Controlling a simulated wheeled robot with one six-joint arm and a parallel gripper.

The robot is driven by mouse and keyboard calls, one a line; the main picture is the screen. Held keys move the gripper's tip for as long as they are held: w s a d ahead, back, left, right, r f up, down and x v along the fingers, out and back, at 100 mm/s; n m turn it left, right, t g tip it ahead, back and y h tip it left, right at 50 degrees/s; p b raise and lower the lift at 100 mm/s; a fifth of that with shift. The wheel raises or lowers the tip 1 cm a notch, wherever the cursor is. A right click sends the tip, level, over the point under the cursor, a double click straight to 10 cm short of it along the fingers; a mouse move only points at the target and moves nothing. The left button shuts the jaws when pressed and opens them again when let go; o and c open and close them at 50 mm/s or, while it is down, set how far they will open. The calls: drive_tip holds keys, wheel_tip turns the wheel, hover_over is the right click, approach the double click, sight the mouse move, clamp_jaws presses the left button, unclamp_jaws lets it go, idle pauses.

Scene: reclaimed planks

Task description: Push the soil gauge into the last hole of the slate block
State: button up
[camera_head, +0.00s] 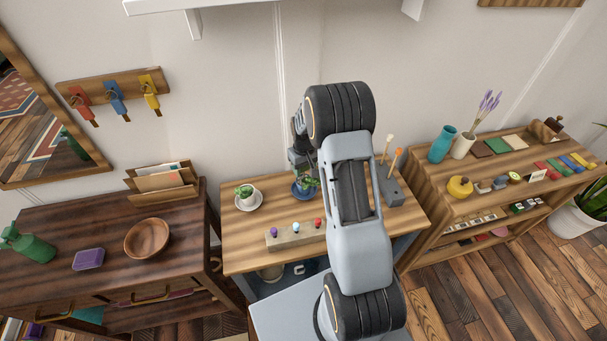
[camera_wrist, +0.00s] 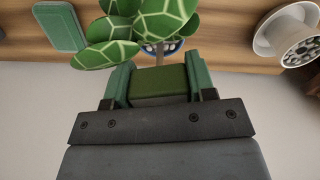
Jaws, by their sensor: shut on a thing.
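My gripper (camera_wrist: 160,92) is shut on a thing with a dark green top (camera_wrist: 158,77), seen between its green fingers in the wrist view. I take it for the soil gauge; its lower end is hidden. In the head view my gripper (camera_head: 301,158) is just above the blue pot (camera_head: 305,191) with a plant, at the back of the middle table. I cannot tell whether the gauge touches the pot. The grey slate block (camera_head: 391,190) is on the table's right, beyond my arm. A white-topped gauge and an orange-topped gauge stand upright in it; its other holes are not clear.
A pale block (camera_head: 284,239) with coloured knobs lies along the table's front. My arm hides the table's middle. A shelf unit (camera_head: 440,203) stands right, a dark cabinet (camera_head: 185,226) left.

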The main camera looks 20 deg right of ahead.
wheel_tip(320, 180, up, 6)
drive_tip(key=shift+r, duration=0.2)
wheel_tip(320, 180, up, 6)
drive_tip(key=p, duration=0.3)
drive_tip(key=shift+r, duration=0.15)
idle(0.4)
